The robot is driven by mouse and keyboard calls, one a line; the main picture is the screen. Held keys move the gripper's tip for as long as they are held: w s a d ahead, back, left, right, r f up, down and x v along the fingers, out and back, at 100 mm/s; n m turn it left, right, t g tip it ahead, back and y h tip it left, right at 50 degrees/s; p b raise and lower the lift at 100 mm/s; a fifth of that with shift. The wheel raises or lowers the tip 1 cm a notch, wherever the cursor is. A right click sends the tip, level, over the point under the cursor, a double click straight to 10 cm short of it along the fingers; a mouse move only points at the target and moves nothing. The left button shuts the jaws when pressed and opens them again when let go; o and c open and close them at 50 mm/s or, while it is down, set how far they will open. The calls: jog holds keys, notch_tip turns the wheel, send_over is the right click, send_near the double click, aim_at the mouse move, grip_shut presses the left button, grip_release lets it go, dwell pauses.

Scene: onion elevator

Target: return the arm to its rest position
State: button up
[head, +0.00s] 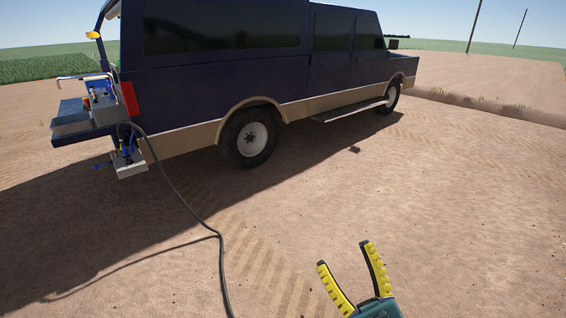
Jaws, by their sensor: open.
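My gripper (346,255) shows at the bottom of the head view, right of centre. Its two yellow-toothed fingers are spread apart and point up in the picture. Nothing is between them. Only a dark green part of my arm behind the fingers shows; the rest is out of the frame. The gripper appears over bare ground, apart from the vehicle.
A dark blue vehicle (285,75) with a tan lower band stands across the back. Equipment (97,108) sits at its rear, on the left. A black hose (190,208) runs from there to the bottom edge, left of my gripper. Dirt ground (470,200) on the right is clear.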

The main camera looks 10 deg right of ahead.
jog(key=s+a+r+m+t+h, duration=0.1)
jog(key=s+a+r+m+t, duration=0.15)
jog(key=r, duration=0.45)
jog(key=s+a+r+m+t+h, duration=0.1)
jog(key=s+a+r+t+h, duration=0.15)
jog(key=r, duration=0.45)
jog(key=s+a+r+m+g+h, duration=0.2)
jog(key=s+r+m+g+h, duration=0.1)
jog(key=s+r+m+h, duration=0.5)
notch_tip(320, 180, down, 7)
jog(key=w+a+n+g+y, duration=0.1)
jog(key=w+n+g+y, duration=0.1)
jog(key=w+n+g, duration=0.1)
notch_tip(320, 180, up, 39)
jog(key=p, duration=3.8)
jog(key=shift+s+f+m, duration=0.15)
jog(key=shift+m, duration=0.2)
